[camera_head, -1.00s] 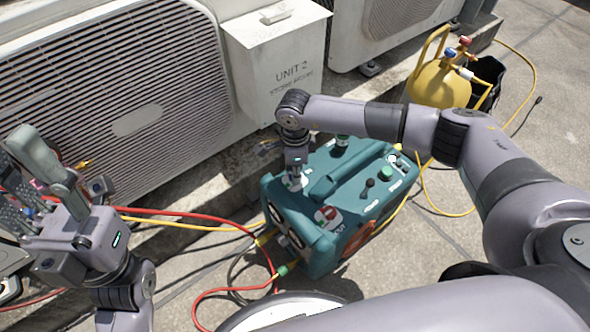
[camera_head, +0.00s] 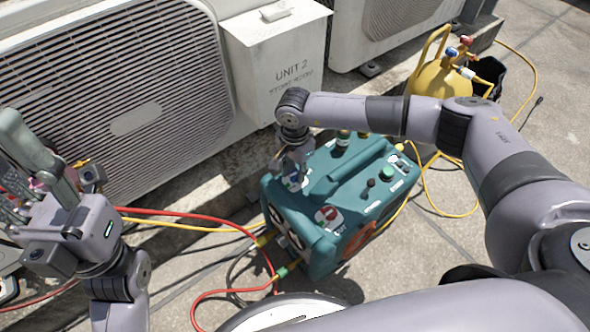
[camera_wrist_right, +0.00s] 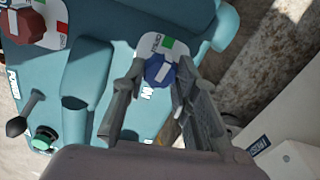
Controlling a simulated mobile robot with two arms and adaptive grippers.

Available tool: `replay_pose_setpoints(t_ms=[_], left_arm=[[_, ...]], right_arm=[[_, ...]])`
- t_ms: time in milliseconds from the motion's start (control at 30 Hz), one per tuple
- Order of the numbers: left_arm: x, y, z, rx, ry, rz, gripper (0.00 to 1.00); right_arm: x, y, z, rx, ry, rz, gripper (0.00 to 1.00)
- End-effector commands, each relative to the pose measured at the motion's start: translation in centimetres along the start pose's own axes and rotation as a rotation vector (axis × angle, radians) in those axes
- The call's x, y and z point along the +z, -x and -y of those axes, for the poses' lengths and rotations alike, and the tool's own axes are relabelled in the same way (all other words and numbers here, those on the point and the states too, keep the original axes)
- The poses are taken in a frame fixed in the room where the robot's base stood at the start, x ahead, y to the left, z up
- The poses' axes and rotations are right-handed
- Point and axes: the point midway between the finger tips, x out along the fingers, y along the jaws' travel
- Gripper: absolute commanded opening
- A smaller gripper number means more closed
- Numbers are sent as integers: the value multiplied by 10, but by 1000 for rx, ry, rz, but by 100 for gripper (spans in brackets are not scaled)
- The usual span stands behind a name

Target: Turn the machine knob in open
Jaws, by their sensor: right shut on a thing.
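The teal machine (camera_head: 330,215) stands on the ground. In the right wrist view, its blue knob (camera_wrist_right: 158,70) with a white bar sits on a white plate (camera_wrist_right: 155,43) with a green mark, beside the letters "IN". My right gripper (camera_wrist_right: 157,85) is over the knob from above, one finger on each side, shut on it. In the head view my right gripper (camera_head: 292,172) is at the machine's back left corner and mostly covers the knob. My left gripper (camera_head: 22,160) is in the air at the left, fingers apart, with no held thing visible.
A red knob (camera_head: 328,214), black lever (camera_head: 370,184) and green button (camera_head: 387,174) are on the machine's top. Red and yellow hoses (camera_head: 205,216) run along the ground. Condenser units (camera_head: 110,100) and the "UNIT 2" box (camera_head: 280,60) stand behind; a yellow cylinder (camera_head: 440,85) stands right.

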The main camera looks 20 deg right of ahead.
Motion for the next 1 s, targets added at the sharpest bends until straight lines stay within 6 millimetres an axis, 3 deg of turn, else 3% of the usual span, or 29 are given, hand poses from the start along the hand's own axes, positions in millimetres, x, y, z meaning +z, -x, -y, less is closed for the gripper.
replay_pose_setpoints(t_ms=[533,567,833,1000], left_arm=[[0,1,-1,6,1,1,40],[0,1,-1,7,1,1,40],[0,1,-1,9,1,1,40],[0,1,-1,9,1,1,40]], right_arm=[[0,0,0,-1,23,0,0],[0,0,0,-1,23,0,29],[0,0,0,-1,23,0,47],[0,0,0,0,23,0,47]])
